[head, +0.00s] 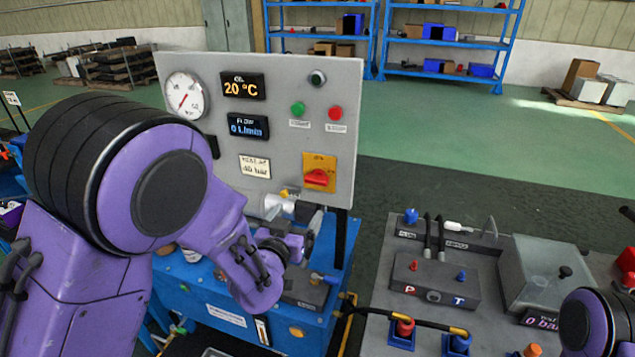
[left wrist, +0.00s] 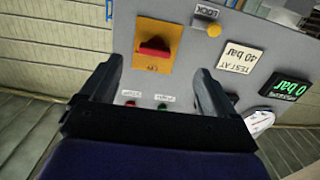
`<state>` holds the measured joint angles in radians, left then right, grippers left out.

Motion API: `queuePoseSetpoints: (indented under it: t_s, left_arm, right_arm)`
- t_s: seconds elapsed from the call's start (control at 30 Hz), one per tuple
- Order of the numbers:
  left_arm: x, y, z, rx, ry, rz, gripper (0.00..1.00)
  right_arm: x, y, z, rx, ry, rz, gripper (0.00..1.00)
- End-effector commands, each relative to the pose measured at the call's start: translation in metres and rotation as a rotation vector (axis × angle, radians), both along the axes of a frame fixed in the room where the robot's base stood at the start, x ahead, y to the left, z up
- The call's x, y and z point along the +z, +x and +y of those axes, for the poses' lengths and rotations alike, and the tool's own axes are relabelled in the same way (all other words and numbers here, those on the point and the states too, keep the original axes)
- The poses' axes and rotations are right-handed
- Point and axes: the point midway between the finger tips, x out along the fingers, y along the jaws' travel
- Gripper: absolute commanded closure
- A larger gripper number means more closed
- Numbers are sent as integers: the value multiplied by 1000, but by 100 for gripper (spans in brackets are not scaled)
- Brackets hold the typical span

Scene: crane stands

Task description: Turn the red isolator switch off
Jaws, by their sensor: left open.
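The red isolator switch (head: 317,178) sits on a yellow plate (head: 320,161) at the lower right of the grey panel. Its handle lies roughly level across the plate. In the left wrist view, which is turned over, the red handle (left wrist: 154,48) shows beyond and between the fingers, nearer the left one. My left gripper (left wrist: 160,82) is open and empty, apart from the switch. In the head view the left gripper (head: 295,230) is below and left of the switch, partly hidden by my wrist. My right gripper is not in view.
The grey panel (head: 262,75) also carries a gauge (head: 186,98), displays, a green button (head: 297,109) and a red button (head: 335,113). A yellow knob (left wrist: 213,31) is near the switch. A blue stand (head: 205,286) is below; a grey bench (head: 385,270) with fittings is right.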

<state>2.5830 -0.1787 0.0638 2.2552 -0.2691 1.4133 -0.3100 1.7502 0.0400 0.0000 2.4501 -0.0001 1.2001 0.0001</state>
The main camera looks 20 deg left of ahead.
Motion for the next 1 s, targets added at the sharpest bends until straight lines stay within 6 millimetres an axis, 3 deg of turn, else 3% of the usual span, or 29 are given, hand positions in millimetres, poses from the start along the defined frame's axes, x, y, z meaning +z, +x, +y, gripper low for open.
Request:
queuePoseSetpoints:
  t_s: [0.03,0.1,0.5,0.6,0.93,0.97,1.0]
  left_arm:
    - [15,4,-4,-12,13,-34,11]
    - [25,11,-7,-19,20,-56,11]
    - [25,91,-9,-18,18,-53,11]
    - [24,104,-9,-18,18,-52,11]
    - [22,111,-9,-17,18,-52,11]
    - [22,111,-9,-17,18,-52,17]
    - [22,111,-9,-17,18,-52,30]
  right_arm:
    - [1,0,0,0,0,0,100]
    - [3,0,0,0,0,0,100]
    - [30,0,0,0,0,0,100]
    - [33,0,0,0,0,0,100]
    - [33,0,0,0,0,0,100]
    - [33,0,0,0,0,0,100]
    - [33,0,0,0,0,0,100]
